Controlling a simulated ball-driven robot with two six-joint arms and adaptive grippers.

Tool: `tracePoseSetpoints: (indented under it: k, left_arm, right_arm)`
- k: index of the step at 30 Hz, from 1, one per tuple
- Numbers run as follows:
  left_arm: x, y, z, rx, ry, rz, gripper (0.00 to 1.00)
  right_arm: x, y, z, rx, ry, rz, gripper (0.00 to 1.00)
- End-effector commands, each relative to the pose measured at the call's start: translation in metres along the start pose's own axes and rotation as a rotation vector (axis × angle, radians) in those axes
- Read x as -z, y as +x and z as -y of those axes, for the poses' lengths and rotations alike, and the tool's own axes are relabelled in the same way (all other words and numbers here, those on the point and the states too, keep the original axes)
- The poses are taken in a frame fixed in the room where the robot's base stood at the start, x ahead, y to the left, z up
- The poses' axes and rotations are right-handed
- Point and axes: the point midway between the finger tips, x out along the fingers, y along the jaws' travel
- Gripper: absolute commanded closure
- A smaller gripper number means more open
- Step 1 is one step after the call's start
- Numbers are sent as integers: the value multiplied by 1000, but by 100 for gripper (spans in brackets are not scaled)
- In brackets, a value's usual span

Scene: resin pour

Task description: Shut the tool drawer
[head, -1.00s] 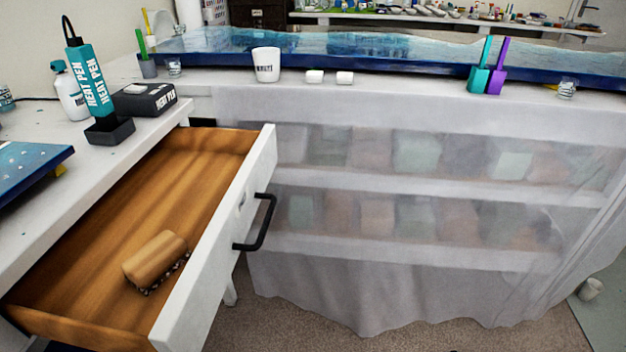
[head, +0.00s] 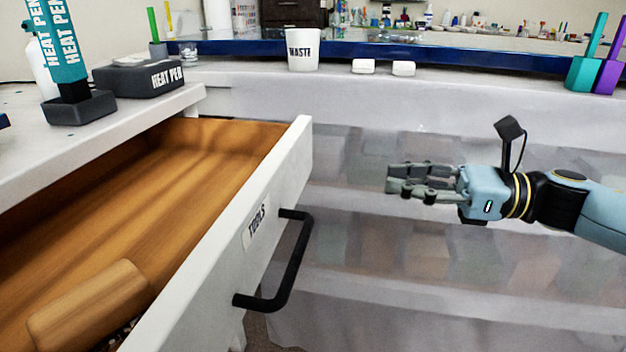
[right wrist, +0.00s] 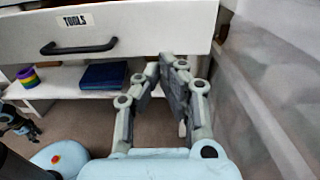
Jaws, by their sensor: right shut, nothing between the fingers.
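The tool drawer (head: 225,235) stands pulled out of the white bench at the left of the head view. Its white front bears a TOOLS label and a black bar handle (head: 290,262). A wooden-backed brush (head: 88,305) lies inside it. My right gripper (head: 388,180) is shut and empty, to the right of the drawer front and apart from it, pointing left. In the right wrist view the drawer front (right wrist: 160,22) and handle (right wrist: 80,47) show beyond the fingers (right wrist: 172,62).
A heat pen (head: 62,45) in its stand and a dark heat pen box (head: 138,78) are on the bench. A waste cup (head: 303,50) stands on the back ledge. A translucent curtain (head: 400,280) covers shelves behind my right arm. A shelf under the drawer holds a dark blue box (right wrist: 104,75).

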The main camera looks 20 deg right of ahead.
Motion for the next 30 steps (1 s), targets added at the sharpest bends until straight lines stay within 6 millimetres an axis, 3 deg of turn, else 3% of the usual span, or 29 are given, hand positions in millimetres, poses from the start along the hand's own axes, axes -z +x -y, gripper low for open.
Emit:
tracePoseSetpoints:
  k: [15,21,30]
  left_arm:
    - [19,5,0,1,-1,-19,60]
    - [23,5,-2,-2,-2,-23,60]
    - [18,6,-4,-4,-3,-16,60]
  right_arm:
    - [-2,103,1,5,3,7,100]
    - [-1,122,1,4,4,3,100]
    - [0,125,1,4,3,1,100]
